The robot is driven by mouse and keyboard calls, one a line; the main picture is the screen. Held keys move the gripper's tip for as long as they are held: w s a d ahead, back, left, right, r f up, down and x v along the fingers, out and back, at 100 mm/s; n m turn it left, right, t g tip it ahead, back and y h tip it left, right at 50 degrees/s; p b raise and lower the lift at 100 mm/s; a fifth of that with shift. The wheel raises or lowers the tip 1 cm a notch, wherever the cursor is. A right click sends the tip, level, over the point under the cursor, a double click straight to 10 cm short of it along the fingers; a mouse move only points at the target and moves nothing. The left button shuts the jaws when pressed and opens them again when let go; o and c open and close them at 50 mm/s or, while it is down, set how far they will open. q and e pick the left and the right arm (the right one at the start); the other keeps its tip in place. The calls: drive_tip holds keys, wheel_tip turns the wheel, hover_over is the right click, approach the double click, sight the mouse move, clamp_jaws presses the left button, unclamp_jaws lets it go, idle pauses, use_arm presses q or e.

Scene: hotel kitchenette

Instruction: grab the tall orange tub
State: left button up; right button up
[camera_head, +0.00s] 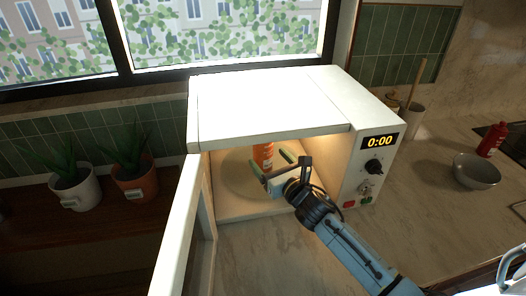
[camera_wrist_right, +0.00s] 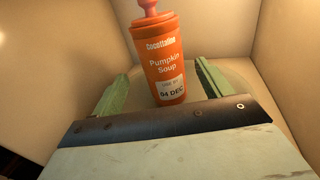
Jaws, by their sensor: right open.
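The tall orange tub (camera_head: 263,154) stands inside the open microwave (camera_head: 270,103), on its round turntable (camera_head: 236,178). In the right wrist view the tub (camera_wrist_right: 163,62) is labelled "Pumpkin Soup" and has a pink knob on top. My right gripper (camera_head: 271,166) reaches into the microwave from the front right. Its two green fingers (camera_wrist_right: 162,88) are open, with the tub upright ahead of and between them in the wrist picture. I cannot tell how deep the tub sits between the fingers. In the head view the microwave top hides the tub's upper part. My left gripper is not in view.
The microwave door (camera_head: 177,230) hangs open on the left. The control panel (camera_head: 372,168) is on the right side of the opening. Two potted plants (camera_head: 75,186) (camera_head: 134,178) stand at left. A grey bowl (camera_head: 477,171) and red bottle (camera_head: 492,140) are at right.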

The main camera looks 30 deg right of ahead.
sight(268, 155)
drive_tip(key=w, duration=0.5)
drive_tip(key=shift+r, duration=0.25)
drive_tip(key=shift+d, duration=0.1)
drive_tip(key=c, duration=1.3)
